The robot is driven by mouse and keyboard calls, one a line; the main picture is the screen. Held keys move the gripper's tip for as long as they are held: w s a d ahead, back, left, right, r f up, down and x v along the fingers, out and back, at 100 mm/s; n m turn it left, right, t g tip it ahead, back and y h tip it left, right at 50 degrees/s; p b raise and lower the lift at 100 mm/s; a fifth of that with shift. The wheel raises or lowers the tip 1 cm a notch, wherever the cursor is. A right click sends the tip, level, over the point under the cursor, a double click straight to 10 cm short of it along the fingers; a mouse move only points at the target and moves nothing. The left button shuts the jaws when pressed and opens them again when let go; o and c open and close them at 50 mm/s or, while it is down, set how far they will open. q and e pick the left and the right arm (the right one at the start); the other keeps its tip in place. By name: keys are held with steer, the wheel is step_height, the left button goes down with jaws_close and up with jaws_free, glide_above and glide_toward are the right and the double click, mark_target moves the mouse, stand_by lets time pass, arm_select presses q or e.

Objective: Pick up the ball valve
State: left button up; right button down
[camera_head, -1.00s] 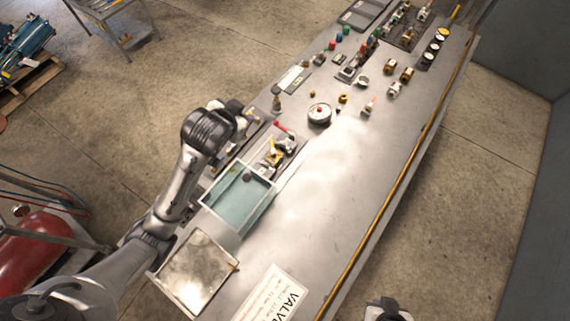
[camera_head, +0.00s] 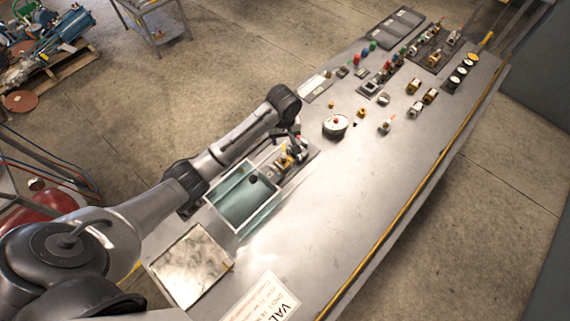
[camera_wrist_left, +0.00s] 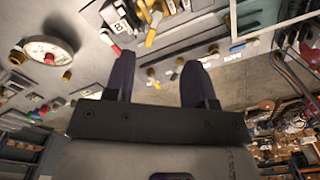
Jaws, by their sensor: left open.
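Small ball valves stand on a dark plate at the left part of the bench. In the head view a brass one with a yellow lever (camera_head: 285,161) shows just below my left gripper (camera_head: 297,139), which partly hides this group. In the left wrist view a yellow lever (camera_wrist_left: 152,32) and a red lever (camera_wrist_left: 112,44) show at the top, beyond the fingertips. My left gripper is open, with nothing between its two dark fingers (camera_wrist_left: 158,64). It appears to be above the valves, apart from them. My right gripper is out of view.
A teal-bottomed tray (camera_head: 240,200) lies beside the valves, with a pale square plate (camera_head: 190,265) in front of it. A round gauge (camera_head: 335,126) stands to the right. Several fittings sit farther back. The bench's middle front (camera_head: 335,210) is clear.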

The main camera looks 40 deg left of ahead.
mark_target(284, 156)
arm_select(q)
step_height(284, 156, down, 13)
steer(key=shift+f, duration=0.1)
stand_by(0.7)
jaws_close()
stand_by(0.3)
steer(key=shift+w, duration=0.1)
stand_by(0.9)
